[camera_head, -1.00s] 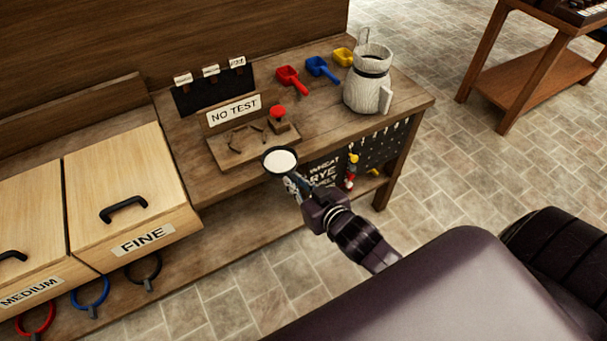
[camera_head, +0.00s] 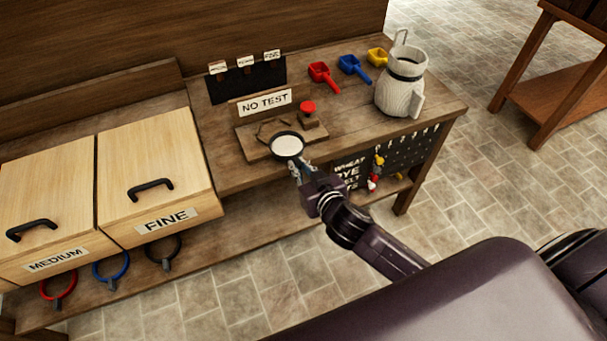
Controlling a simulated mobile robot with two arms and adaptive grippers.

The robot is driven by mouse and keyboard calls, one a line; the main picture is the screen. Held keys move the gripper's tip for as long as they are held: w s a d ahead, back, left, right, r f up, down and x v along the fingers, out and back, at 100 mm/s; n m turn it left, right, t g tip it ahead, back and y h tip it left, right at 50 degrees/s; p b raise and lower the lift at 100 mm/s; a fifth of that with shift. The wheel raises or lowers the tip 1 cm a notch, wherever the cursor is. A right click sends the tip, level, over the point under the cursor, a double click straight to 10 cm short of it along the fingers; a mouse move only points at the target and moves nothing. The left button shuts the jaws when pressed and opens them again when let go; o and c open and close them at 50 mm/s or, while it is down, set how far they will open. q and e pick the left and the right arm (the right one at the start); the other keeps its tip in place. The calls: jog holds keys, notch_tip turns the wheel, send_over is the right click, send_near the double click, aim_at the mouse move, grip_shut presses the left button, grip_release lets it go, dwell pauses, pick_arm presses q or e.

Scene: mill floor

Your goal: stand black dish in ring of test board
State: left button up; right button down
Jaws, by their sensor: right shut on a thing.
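The black dish (camera_head: 287,146) is round, with a black rim and white stuff inside. My right gripper (camera_head: 298,168) is shut on its near side and holds it about level over the front part of the test board. The test board (camera_head: 250,146) is a wooden base with a "NO TEST" sign (camera_head: 265,102) at its back and a red knob (camera_head: 308,107) on a small block at right. The ring (camera_head: 268,130) is partly hidden behind the dish, and its shape is hard to make out. I cannot tell whether the dish touches the board. My left gripper is out of view.
Red (camera_head: 322,74), blue (camera_head: 353,69) and yellow scoops (camera_head: 377,57) and a white jug (camera_head: 402,85) stand right of the board. A black rack (camera_head: 247,82) with small labels is behind it. "MEDIUM" and "FINE" bins (camera_head: 160,180) are at left.

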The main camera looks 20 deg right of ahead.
aim_at(284, 141)
jog(key=w+b, duration=0.1)
jog(key=w, duration=0.2)
jog(key=w+b, duration=0.1)
jog(key=w, duration=0.3)
jog(key=w+f+b, duration=0.1)
jog(key=w+b, duration=0.1)
jog(key=w, duration=0.2)
jog(key=shift+a, duration=0.15)
jog(key=shift+f+b, duration=0.45)
jog(key=shift+f, duration=0.35)
jog(key=c, duration=1.9)
grip_release()
